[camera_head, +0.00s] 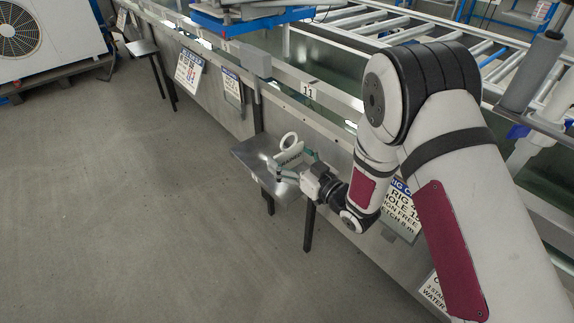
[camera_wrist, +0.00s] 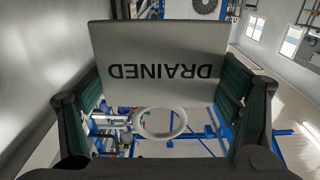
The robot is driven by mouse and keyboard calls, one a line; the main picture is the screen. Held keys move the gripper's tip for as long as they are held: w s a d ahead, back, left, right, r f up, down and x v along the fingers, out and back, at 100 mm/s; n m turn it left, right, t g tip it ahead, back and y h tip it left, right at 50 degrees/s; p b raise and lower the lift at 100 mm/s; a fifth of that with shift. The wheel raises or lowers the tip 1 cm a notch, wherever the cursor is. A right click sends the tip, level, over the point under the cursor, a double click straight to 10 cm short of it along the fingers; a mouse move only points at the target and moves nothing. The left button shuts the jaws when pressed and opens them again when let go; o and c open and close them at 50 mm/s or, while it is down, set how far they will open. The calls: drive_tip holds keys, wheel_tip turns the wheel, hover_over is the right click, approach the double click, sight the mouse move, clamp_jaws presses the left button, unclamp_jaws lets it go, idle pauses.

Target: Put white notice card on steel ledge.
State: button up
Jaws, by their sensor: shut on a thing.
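The white notice card (camera_head: 291,158) carries the word DRAINED and has a white ring at one edge. In the wrist view, the card (camera_wrist: 158,50) fills the space between the fingers, its lettering upside down and its ring at the bottom. My gripper (camera_head: 295,165) is shut on the card by its side edges; its green finger pads show in the wrist view (camera_wrist: 160,88). The steel ledge (camera_head: 250,152) is a small bare plate standing out from the rig wall. The card appears over this ledge in the head view; I cannot tell whether they touch.
The long rig wall with hanging signs (camera_head: 188,72) runs beside the ledge. Another small ledge (camera_head: 142,47) is farther back at the left. A fan unit (camera_head: 45,38) stands at the top left. The grey floor (camera_head: 120,200) at the left is clear.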

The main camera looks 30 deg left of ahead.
sight(293, 166)
drive_tip(key=shift+w+a+f+b, duration=0.1)
drive_tip(key=shift+w+a+b, duration=0.25)
drive_tip(key=shift+w+a, duration=0.65)
drive_tip(key=shift+f+b, duration=1)
drive_tip(key=shift+f, duration=0.75)
drive_tip(key=shift+f, duration=0.2)
drive_tip(key=o, duration=1.1)
